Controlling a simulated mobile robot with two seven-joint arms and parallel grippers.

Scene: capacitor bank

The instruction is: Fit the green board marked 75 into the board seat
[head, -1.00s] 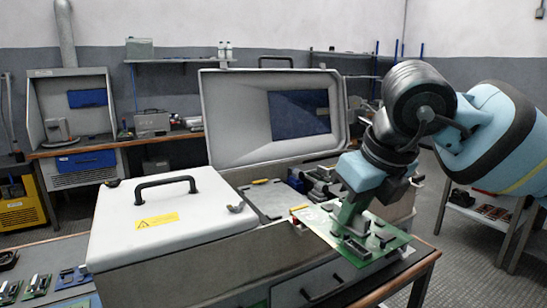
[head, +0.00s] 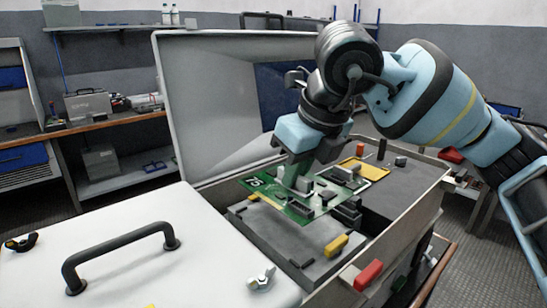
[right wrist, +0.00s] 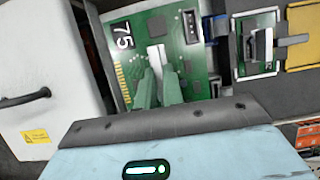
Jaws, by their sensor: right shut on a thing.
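The green board marked 75 (head: 262,190) is held by my right gripper (head: 301,178), over the open box. In the right wrist view the board (right wrist: 192,62) carries a white 75 label and gold contacts on its left edge. The right gripper's green fingers (right wrist: 157,82) are shut on a pale part in the middle of the board. Below the board in the head view is a grey block (head: 285,238) with black connectors and a yellow piece, perhaps the board seat. The board partly hides it, and I cannot tell whether they touch. My left gripper is not in view.
The open box has a raised lid (head: 212,100) behind and a side wall with a red latch (head: 368,275). A white cover with a black handle (head: 120,255) stands at the left. Another small green board (right wrist: 255,45) sits beside the held one.

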